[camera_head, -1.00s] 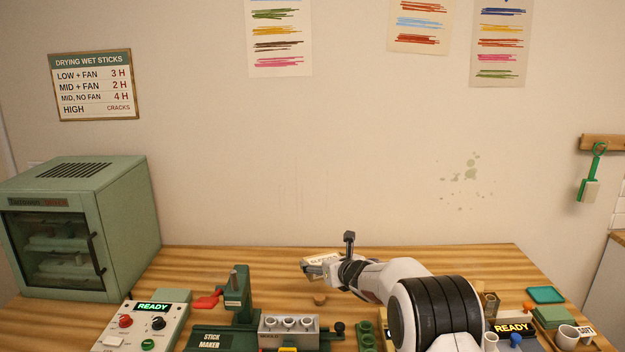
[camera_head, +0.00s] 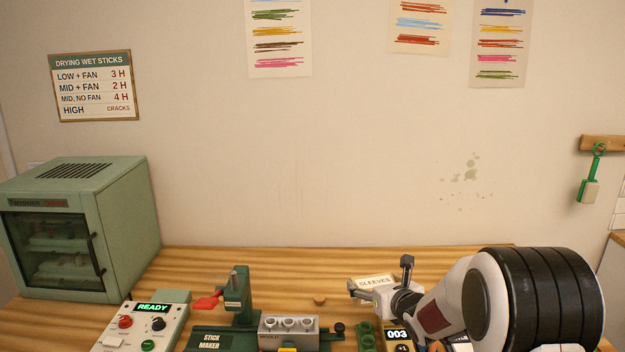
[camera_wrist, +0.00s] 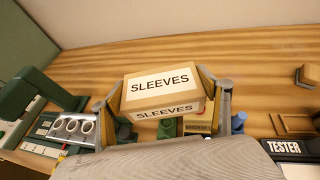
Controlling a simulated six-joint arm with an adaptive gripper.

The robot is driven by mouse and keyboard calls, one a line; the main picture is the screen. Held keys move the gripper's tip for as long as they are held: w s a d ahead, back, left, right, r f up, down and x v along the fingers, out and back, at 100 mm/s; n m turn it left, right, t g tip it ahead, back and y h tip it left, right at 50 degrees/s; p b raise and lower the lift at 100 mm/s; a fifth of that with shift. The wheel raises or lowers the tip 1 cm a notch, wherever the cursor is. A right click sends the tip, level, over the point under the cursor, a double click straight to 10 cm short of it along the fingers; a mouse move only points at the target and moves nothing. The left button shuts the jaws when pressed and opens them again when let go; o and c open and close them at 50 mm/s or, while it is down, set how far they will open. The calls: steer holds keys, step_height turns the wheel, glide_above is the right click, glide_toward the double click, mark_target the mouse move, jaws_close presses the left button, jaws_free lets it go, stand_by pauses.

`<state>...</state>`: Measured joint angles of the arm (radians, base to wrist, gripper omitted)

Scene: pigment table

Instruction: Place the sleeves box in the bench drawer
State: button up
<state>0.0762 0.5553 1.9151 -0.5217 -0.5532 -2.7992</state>
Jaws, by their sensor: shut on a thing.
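The sleeves box (camera_wrist: 160,88) is a small cardboard box with "SLEEVES" labels on its top and side. In the wrist view it sits between the two fingers of my gripper (camera_wrist: 166,100), which is shut on it. In the head view my gripper (camera_head: 381,284) holds the box (camera_head: 376,282) low over the right middle of the bench, and its label faces up. The gap between the box and the bench is hard to judge. The bench drawer is not in view.
The green stick maker (camera_head: 232,312) and a grey mould (camera_head: 289,330) stand left of my gripper. A READY control box (camera_head: 140,322) and a green drying cabinet (camera_head: 80,230) are further left. A tester (camera_wrist: 290,150) shows at right in the wrist view. The bench (camera_head: 240,262) behind is mostly clear.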

steer(key=s+d+m+h, duration=0.2)
steer(key=s+d, duration=0.6)
steer(key=s, duration=0.4)
steer(key=shift+s+d+r+h, duration=0.25)
steer(key=shift+h, duration=0.15)
steer(key=s+a+f+n+g+y, duration=0.1)
steer(key=a+n+g+y, duration=0.1)
steer(key=a+n+y, duration=0.65)
steer(key=s+d+f+n+g+y, duration=0.1)
steer(key=s+f+n+g+y, duration=0.1)
steer(key=s+f, duration=0.8)
step_height(320, 180, down, 3)
steer(key=shift+s+d+r+g, duration=0.15)
steer(key=shift+s+d+g, duration=0.1)
steer(key=shift+g, duration=0.45)
stand_by(0.8)
